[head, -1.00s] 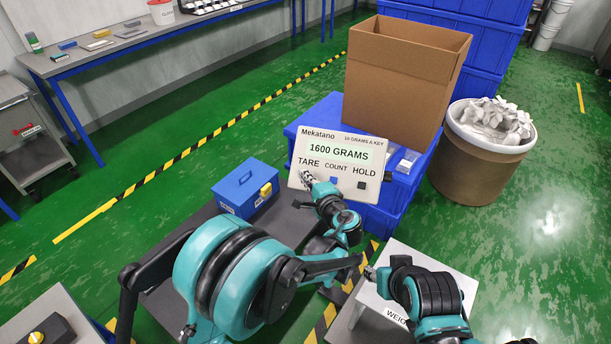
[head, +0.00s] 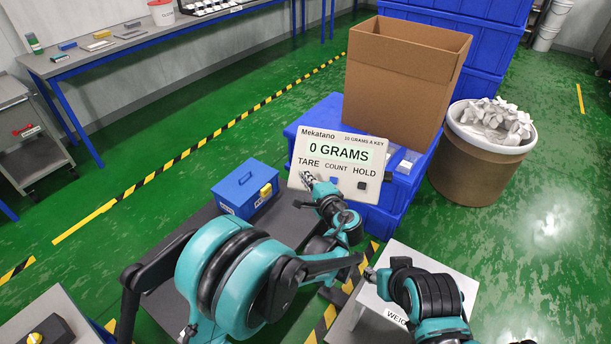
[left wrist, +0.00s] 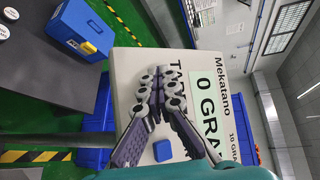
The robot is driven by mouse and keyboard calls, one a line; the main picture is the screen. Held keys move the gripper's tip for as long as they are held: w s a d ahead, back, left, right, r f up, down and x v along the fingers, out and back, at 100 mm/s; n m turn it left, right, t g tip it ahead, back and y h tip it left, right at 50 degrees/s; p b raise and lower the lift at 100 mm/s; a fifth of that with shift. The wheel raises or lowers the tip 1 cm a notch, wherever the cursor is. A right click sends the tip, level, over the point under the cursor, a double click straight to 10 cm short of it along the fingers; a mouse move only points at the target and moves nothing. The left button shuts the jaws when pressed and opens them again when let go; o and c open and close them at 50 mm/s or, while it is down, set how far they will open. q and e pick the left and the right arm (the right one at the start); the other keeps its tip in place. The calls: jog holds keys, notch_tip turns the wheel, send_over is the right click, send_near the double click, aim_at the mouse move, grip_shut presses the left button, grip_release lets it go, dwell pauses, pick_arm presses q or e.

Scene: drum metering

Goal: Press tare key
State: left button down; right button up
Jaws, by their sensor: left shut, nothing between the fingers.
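The white Mekatano scale panel (head: 345,150) stands in front of the blue crates. Its display (head: 339,152) reads 0 GRAMS, with the labels TARE, COUNT and HOLD below it. My left gripper (head: 307,180) is shut and empty, with its fingertips at the panel just under the TARE label. The fingers hide the key there; I cannot tell whether they touch it. A blue key (head: 333,180) shows under COUNT and a dark key (head: 361,185) under HOLD. In the left wrist view the closed fingers (left wrist: 158,84) lie over the panel (left wrist: 125,70). My right gripper (head: 370,273) is small at the lower middle; its jaws are unclear.
A blue box (head: 238,190) with a yellow latch sits left of the panel. An open cardboard box (head: 400,80) stands behind it on blue crates. A brown drum (head: 470,175) holding white pieces stands at the right. Green floor is open at left.

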pick_arm(q)
jog(key=shift+s+r, duration=0.1)
jog(key=shift+s+a+r+p, duration=0.15)
jog(key=shift+s+r+p, duration=0.15)
jog(key=shift+s+r, duration=0.15)
jog(key=s+r+p, duration=0.1)
jog(key=s+a+r+p, duration=0.1)
jog(key=s+r, duration=0.1)
jog(key=shift+s+r, duration=0.2)
jog(key=shift+r, duration=0.05)
dwell(0.4)
dwell(0.6)
